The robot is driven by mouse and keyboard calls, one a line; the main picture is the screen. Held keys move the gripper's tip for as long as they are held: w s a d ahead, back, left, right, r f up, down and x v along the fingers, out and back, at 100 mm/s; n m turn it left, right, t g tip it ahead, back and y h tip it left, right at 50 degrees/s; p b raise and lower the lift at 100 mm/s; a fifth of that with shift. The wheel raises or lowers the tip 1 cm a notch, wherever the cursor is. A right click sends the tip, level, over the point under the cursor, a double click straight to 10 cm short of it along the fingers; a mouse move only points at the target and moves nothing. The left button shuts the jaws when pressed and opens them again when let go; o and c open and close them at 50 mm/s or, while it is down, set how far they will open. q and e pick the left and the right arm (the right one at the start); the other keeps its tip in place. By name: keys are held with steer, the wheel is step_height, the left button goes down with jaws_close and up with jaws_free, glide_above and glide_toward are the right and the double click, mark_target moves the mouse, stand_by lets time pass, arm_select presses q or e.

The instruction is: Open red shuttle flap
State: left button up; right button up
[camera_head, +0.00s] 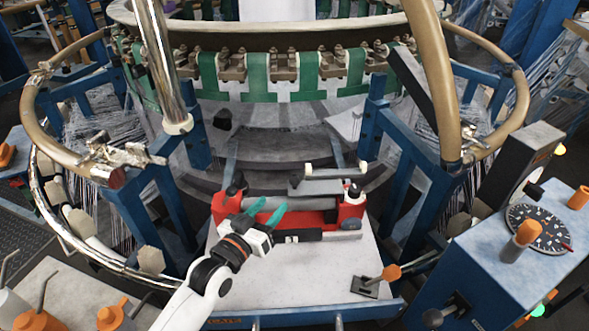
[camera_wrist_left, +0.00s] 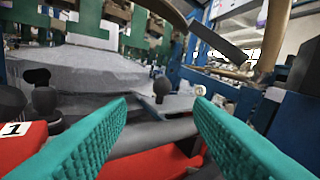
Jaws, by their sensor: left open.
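The red shuttle (camera_head: 349,212) lies on a pale plate in front of the loom in the head view. Its red body also shows low in the left wrist view (camera_wrist_left: 150,164). A grey bar (camera_head: 318,187) with a pale-ended rod (camera_head: 335,174) runs along its back; I cannot tell which part is the flap. My left gripper (camera_head: 273,204) is open, its teal fingers over the shuttle's left half. In the left wrist view the fingers (camera_wrist_left: 161,104) stand apart, with a grey cylinder (camera_wrist_left: 150,137) showing between them; contact is unclear. My right gripper is not visible.
Blue posts (camera_head: 372,125) and the loom's curved rail (camera_head: 440,75) flank the work area. An orange-handled lever (camera_head: 390,272) stands on the plate's front right. A blue control box (camera_head: 480,270) with a dial (camera_head: 540,228) is at right. The plate front is otherwise clear.

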mark_target(291, 184)
arm_select(q)
steer(key=x, duration=0.5)
steer(key=shift+w+d+r, duration=0.15)
steer(key=shift+d+r, duration=0.05)
steer(key=shift+d, duration=0.15)
steer(key=x, duration=0.4)
steer(key=shift+w+f, duration=0.15)
steer(key=shift+f, duration=0.1)
steer(key=shift+w+d, duration=0.35)
steer(key=shift+w, duration=0.25)
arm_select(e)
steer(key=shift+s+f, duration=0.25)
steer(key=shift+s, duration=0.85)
arm_select(q)
steer(key=shift+c, duration=0.4)
jaws_close()
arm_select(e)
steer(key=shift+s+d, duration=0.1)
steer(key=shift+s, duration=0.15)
